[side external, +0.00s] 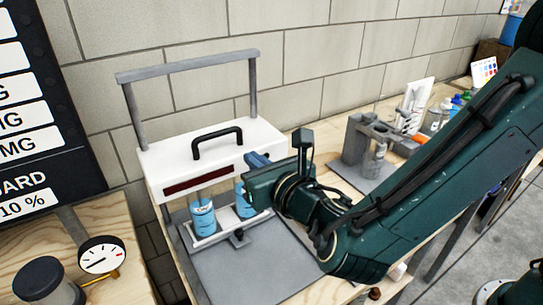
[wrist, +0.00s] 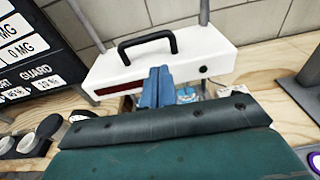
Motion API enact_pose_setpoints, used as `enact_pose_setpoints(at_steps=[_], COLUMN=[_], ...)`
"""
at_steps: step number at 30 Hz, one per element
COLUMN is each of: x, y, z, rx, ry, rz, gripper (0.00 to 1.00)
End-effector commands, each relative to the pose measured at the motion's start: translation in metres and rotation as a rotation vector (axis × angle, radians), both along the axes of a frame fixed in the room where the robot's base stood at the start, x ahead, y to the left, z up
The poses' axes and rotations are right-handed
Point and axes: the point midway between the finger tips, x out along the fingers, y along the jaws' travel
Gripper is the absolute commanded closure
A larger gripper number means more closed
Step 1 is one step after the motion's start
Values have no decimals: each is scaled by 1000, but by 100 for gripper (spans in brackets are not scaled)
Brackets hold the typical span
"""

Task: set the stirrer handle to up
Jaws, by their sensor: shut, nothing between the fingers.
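The stirrer is a white box-shaped head (side external: 160,166) on a grey frame, with a dark red strip on its front. Its black arched handle (side external: 217,143) stands on top of the head; in the wrist view the handle (wrist: 147,42) arches above the head (wrist: 205,55). My gripper (side external: 257,160) is shut and empty, its blue fingers at the right part of the head's front, to the right of and below the handle. In the wrist view the fingertips (wrist: 158,72) overlap the head's front; I cannot tell whether they touch it. Beakers of blue liquid (side external: 202,217) stand under the head.
A grey crossbar (side external: 187,66) on two posts rises behind the head. A grey stand with glassware (side external: 372,140) and several bottles are on the bench to the right. A round gauge (side external: 100,255) and a dark sign (side external: 45,110) are at left. The grey base plate (side external: 260,270) is clear in front.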

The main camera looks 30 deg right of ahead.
Motion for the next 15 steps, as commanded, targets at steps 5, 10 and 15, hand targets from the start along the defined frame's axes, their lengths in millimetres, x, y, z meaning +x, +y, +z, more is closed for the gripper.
enact_pose_setpoints(at_steps=[5, 10, 15], x=[-1, 2, 12], y=[5, 5, 4], z=[-1, -1, -3], rx=[-29, -26, -25], ry=[-10, -8, -8], rz=[15, 14, 12], gripper=[100, 100, 100])
